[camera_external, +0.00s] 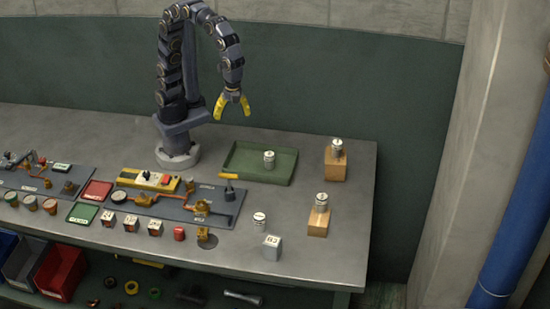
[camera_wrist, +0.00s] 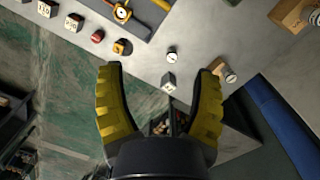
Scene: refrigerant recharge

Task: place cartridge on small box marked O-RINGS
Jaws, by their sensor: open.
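Several silver cartridges are in the external view: one in the green tray (camera_external: 232,174), one (camera_external: 337,147) on the rear wooden block, one (camera_external: 321,200) on the front wooden block, and one (camera_external: 260,219) standing on the bench. Small white-and-red boxes (camera_external: 131,224) stand in a row at the front. I cannot read which one says O-RINGS. My gripper (camera_external: 232,110) is open and empty, high above the bench behind the tray.
Grey panels with brass fittings and a gauge (camera_external: 119,197) cover the left and middle. A blue pipe (camera_external: 520,210) rises at the right. Bins hang below the front left edge.

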